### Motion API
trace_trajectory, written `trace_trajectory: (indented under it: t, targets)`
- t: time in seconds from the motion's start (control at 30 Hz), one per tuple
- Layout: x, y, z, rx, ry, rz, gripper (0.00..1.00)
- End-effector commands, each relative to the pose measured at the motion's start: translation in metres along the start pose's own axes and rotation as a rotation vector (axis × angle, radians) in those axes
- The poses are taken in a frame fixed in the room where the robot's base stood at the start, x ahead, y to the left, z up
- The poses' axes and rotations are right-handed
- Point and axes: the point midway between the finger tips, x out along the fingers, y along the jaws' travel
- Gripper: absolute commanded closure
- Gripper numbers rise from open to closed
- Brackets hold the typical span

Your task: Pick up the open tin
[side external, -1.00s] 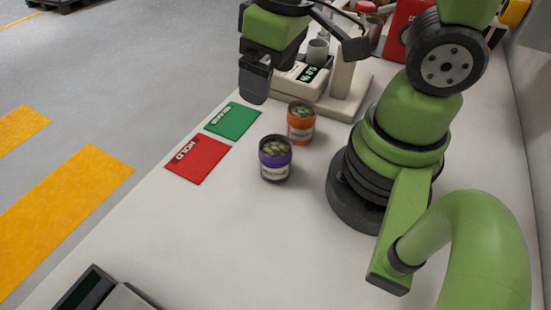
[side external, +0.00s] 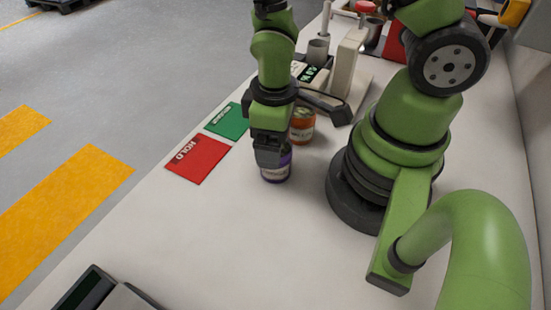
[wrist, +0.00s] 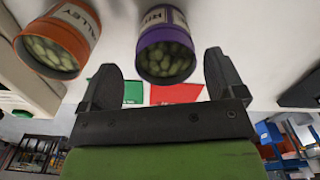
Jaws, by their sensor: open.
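A purple tin (side external: 277,172) stands upright on the pale bench, its upper part hidden by my gripper in the side view. In the wrist view the purple tin (wrist: 166,50) has an open top showing green lumpy contents. An orange tin (side external: 302,128) stands close behind it, partly hidden; the wrist view shows the orange tin (wrist: 50,45) open too, with similar contents. My gripper (side external: 268,158) points down right over the purple tin. In the wrist view the fingers are spread apart, with the purple tin lined up between them and nothing visibly gripped.
A red HOLD card (side external: 198,158) and a green card (side external: 228,121) lie left of the tins. A scale with a lit display (side external: 306,72) stands behind, with a grey cup (side external: 318,51). A dark-topped device (side external: 92,290) sits at the front left.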

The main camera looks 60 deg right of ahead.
Motion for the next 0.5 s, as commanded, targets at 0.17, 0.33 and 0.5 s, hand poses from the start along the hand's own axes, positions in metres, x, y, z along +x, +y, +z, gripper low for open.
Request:
trace_trajectory:
  t: [0.17,0.33,0.5]
  targets:
    - [0.023,-0.005,0.000,-0.002,-0.007,0.000,0.11]
    - [0.040,-0.006,-0.001,0.001,-0.004,0.001,0.11]
    - [0.046,-0.006,-0.002,0.000,-0.001,0.001,0.11]
